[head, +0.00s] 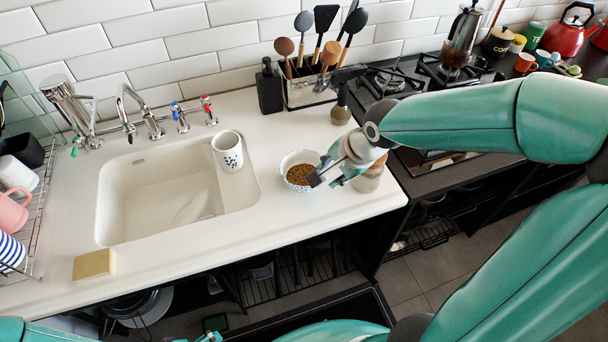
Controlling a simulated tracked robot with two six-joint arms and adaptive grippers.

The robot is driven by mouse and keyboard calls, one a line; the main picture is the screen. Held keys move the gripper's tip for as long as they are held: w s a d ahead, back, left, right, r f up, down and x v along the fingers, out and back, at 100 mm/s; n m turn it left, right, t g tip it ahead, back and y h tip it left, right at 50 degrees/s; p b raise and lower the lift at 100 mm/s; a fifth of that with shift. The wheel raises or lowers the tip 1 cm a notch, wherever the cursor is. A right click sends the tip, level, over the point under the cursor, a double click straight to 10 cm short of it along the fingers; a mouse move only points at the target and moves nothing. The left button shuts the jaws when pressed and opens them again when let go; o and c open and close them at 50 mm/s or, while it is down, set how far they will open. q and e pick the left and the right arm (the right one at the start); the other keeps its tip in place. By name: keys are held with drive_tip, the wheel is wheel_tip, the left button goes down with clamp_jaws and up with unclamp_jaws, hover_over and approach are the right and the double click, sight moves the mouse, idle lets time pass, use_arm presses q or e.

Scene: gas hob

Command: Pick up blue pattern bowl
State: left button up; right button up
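The blue pattern bowl (287,164) is a small white bowl with blue marks around its side. It stands upright on the white counter, right of the sink, with brown grainy contents in it. My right gripper (319,172) reaches in from the right and is at the bowl's right rim, its dark fingertip over or against that rim. The gripper hides part of the bowl's right side. I cannot tell whether the fingers are open or shut, or whether they touch the bowl. My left gripper does not show clearly; only teal arm parts appear along the bottom edge.
A white patterned cup (228,151) stands at the sink's (150,205) right side. A wooden-looking jar (371,178) is close behind my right gripper. A utensil holder (308,90) and black soap dispenser (269,88) stand at the back. A sponge (94,265) lies front left. The counter front of the bowl is clear.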

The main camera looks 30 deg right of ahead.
sight(304, 174)
drive_tip(key=shift+x, duration=3.9)
drive_tip(key=shift+w+r, duration=0.1)
drive_tip(key=shift+r, duration=0.05)
clamp_jaws()
